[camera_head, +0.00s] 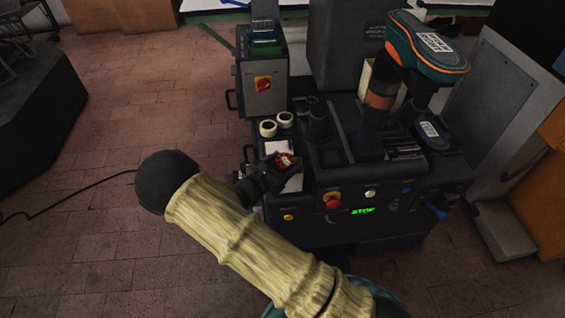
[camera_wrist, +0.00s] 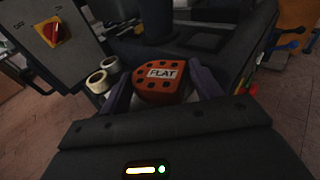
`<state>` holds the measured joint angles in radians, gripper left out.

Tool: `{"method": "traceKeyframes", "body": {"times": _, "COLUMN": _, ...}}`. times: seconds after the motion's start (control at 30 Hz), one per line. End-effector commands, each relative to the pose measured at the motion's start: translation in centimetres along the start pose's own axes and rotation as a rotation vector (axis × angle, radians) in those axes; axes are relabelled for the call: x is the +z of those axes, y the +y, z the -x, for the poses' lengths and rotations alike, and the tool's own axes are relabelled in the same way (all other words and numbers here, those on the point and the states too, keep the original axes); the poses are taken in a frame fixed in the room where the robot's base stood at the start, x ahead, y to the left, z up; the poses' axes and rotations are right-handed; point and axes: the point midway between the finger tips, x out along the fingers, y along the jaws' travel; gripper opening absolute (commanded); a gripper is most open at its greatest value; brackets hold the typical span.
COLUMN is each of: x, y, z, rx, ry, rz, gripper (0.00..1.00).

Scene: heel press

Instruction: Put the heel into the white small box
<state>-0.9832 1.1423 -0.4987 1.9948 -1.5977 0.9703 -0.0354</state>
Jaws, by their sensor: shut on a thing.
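The heel (camera_wrist: 161,82) is a red-orange rounded piece with dark holes and a white "FLAT" label. My gripper (camera_wrist: 160,92) is shut on it, with one finger at each side in the wrist view. In the head view the heel (camera_head: 285,161) shows at the end of my gripper (camera_head: 277,168), over the left side of the black machine. A white surface (camera_head: 279,146) shows just behind the heel and beside it. It may be the white small box, but I cannot tell its walls. My gripper and the heel hide part of it.
Two tape rolls (camera_head: 276,124) stand behind the heel. The black press (camera_head: 374,170) has a tall column and a teal-orange shoe (camera_head: 428,45) on top. A grey switch box (camera_head: 263,75) with a red knob stands at the back left. Open brick floor lies left.

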Motion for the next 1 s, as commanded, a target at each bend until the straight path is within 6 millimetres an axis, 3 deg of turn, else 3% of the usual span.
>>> {"method": "traceKeyframes", "body": {"times": 0.2, "x": -0.3, "y": 0.0, "z": -0.1, "rx": 0.000, "ry": 0.000, "rz": -0.001, "gripper": 0.41}}
{"method": "traceKeyframes", "body": {"times": 0.23, "x": -0.3, "y": 0.0, "z": 0.0, "rx": 0.000, "ry": 0.000, "rz": 0.000, "gripper": 0.66}}
{"method": "traceKeyframes", "body": {"times": 0.33, "x": -0.3, "y": 0.0, "z": -0.1, "rx": 0.000, "ry": 0.000, "rz": 0.000, "gripper": 0.85}}
{"method": "traceKeyframes", "body": {"times": 0.63, "x": -0.2, "y": 0.0, "z": 0.0, "rx": 0.000, "ry": 0.000, "rz": 0.000, "gripper": 0.86}}
{"method": "traceKeyframes", "body": {"times": 0.8, "x": 1.0, "y": 0.0, "z": 0.1, "rx": 0.000, "ry": 0.000, "rz": 0.000, "gripper": 0.86}}
{"method": "traceKeyframes", "body": {"times": 1.0, "x": 0.9, "y": 0.1, "z": 3.5, "rx": 0.005, "ry": 0.002, "rz": 0.000, "gripper": 0.86}}
